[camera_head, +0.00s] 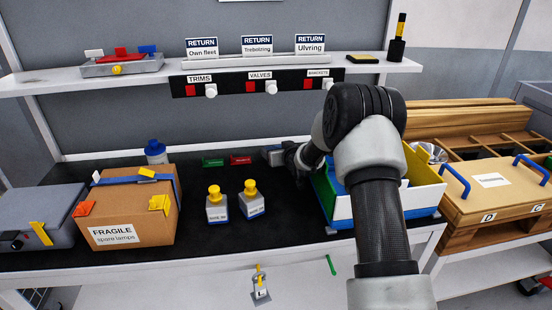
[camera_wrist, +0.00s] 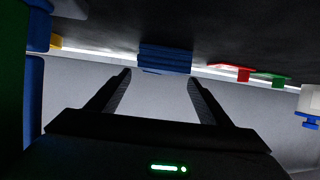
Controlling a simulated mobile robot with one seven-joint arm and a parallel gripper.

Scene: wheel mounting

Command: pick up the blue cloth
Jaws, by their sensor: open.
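The blue cloth (camera_wrist: 165,57) shows in the wrist view as a small folded, layered block on the black bench top. It lies ahead of my gripper (camera_wrist: 159,78), roughly between the lines of the two fingers. The fingers are spread apart with nothing between them, and I see no contact with the cloth. In the head view my gripper (camera_head: 273,156) is low over the back of the bench, left of the open bin. I cannot make out the cloth there; my gripper and arm probably hide it.
A red tag (camera_head: 240,160) and a green tag (camera_head: 213,162) lie beside the cloth. The open bin (camera_head: 410,198) stands close on the right. Two yellow-capped bottles (camera_head: 217,206) and a cardboard box (camera_head: 128,222) stand to the left. A shelf (camera_head: 140,80) overhangs the back.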

